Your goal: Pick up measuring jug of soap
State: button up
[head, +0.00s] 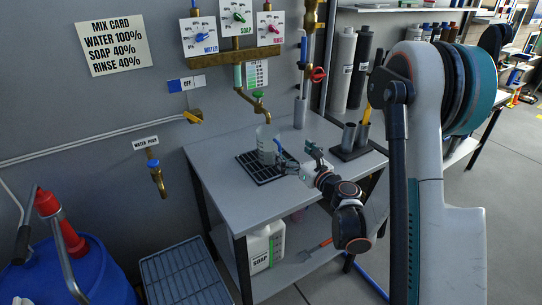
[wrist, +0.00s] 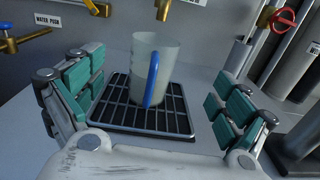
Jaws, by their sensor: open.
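The measuring jug (head: 266,144) is a translucent pale cup with a blue handle. It stands upright on a black drip grate (head: 247,163) on the grey table, below a brass tap. In the wrist view the jug (wrist: 146,62) sits ahead of my gripper (wrist: 158,108), with its blue handle (wrist: 152,78) facing me. The liquid inside cannot be made out clearly. My gripper's teal-padded fingers are spread wide on either side of the jug and do not touch it. In the head view my gripper (head: 297,163) is just right of the jug.
A brass tap (head: 258,107) hangs over the jug. Dark and metal cylinders (head: 349,138) stand in a holder at the table's right. A grey tube (head: 300,112) stands at the back. A soap canister (head: 265,246) is on the lower shelf. The table's front left is clear.

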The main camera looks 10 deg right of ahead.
aim_at(279, 143)
jog(key=p+x, duration=0.1)
jog(key=x, duration=0.1)
jog(key=p+x, duration=0.2)
jog(key=x, duration=0.1)
jog(key=p+x, duration=0.1)
jog(key=x, duration=0.2)
jog(key=shift+s+a+f+p, duration=0.1)
jog(key=shift+a+f+p, duration=0.15)
jog(key=shift+f+p, duration=0.1)
jog(key=shift+r+b+x, duration=0.2)
jog(key=shift+b+x, duration=0.55)
jog(key=shift+x, duration=2.15)
jog(key=shift+s+a, duration=0.1)
jog(key=shift+c, duration=0.3)
jog(key=c, duration=2)
jog(key=shift+r, duration=0.15)
